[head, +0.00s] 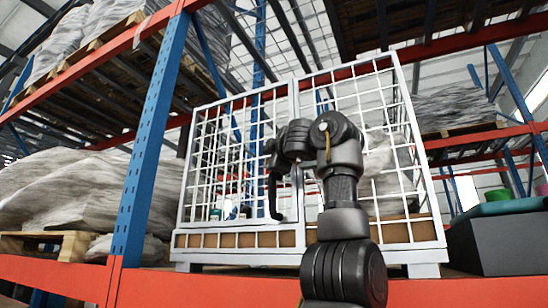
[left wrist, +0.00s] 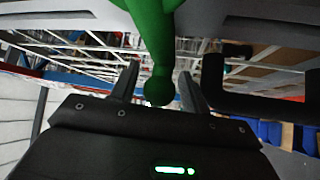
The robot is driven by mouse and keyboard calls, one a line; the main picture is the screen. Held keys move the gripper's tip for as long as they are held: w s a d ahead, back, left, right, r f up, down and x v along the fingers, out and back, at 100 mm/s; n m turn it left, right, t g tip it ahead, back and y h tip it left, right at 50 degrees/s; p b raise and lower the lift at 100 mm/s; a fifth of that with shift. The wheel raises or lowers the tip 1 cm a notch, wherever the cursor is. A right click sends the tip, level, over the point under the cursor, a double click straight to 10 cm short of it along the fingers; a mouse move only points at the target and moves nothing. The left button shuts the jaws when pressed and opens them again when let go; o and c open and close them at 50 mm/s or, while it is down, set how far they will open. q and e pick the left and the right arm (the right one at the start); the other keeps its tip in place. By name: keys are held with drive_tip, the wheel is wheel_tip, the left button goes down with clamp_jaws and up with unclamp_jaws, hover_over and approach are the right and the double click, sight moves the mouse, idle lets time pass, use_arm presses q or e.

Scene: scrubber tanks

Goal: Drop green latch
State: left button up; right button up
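In the left wrist view a green latch (left wrist: 157,45) comes down from the top edge and ends in a rounded knob. My left gripper (left wrist: 158,92) has its two grey fingers apart, one on each side of the knob. A small gap seems to show on both sides, so I see no firm hold. In the head view I cannot make out the green latch. A dark arm of mine rises at the centre and bends left, with a thin dark hooked part at its end. I cannot tell whether that end is a gripper. My right gripper is not clearly in view.
A white wire cage (head: 405,150) stands on the orange shelf beam (head: 60,278) behind the arm. A blue rack post (head: 150,140) is left of it. A grey box (head: 500,243) with green and pink items is at right. Wrapped pallets (head: 70,190) fill the left shelf.

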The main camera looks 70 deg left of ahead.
use_arm(q)
drive_tip(key=shift+d+f, duration=0.1)
drive_tip(key=shift+d+f+b, duration=0.15)
drive_tip(key=shift+d+b, duration=0.15)
drive_tip(key=b+v, duration=0.2)
drive_tip(key=v, duration=0.5)
drive_tip(key=shift+d, duration=0.1)
idle(0.4)
